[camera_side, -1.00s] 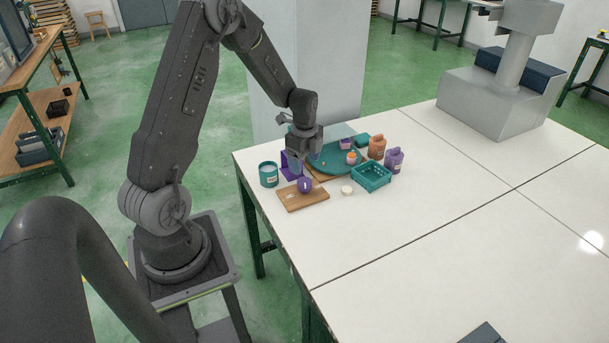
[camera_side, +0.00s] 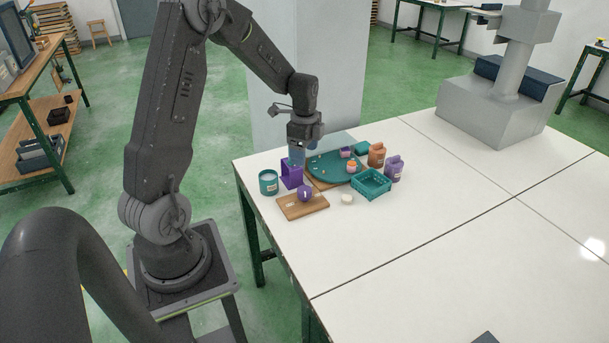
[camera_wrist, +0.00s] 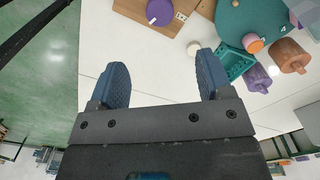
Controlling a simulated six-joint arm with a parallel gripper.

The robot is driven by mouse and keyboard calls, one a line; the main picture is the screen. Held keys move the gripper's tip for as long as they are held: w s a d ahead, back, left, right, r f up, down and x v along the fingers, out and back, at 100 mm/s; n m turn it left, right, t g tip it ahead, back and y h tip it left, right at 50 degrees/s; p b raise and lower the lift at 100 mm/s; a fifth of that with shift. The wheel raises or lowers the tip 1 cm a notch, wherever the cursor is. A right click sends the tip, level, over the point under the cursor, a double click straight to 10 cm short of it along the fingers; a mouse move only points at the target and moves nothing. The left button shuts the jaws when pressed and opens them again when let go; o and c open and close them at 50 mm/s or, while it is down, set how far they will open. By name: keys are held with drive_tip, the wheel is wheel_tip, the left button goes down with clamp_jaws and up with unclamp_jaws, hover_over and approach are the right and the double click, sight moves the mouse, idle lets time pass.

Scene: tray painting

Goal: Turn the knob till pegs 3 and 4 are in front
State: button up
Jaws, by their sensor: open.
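The purple round knob (camera_side: 305,192) with a white mark sits on a small wooden board (camera_side: 291,211) near the table's left edge. It also shows at the top of the wrist view (camera_wrist: 160,12). My gripper (camera_side: 297,163) is open and empty, above and behind the purple bracket, apart from the knob. Its fingers (camera_wrist: 161,62) are spread wide.
A purple bracket (camera_side: 291,176) and teal cup (camera_side: 268,183) stand left of the turntable. A teal basket (camera_side: 371,184), orange jug (camera_side: 377,155), purple jug (camera_side: 394,169) and white round piece (camera_side: 347,199) lie to the right.

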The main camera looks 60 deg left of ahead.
sight(305, 189)
wheel_tip(305, 189, down, 14)
drive_tip(key=n, duration=1.5)
drive_tip(key=c, duration=0.9)
drive_tip(key=shift+c, duration=0.2)
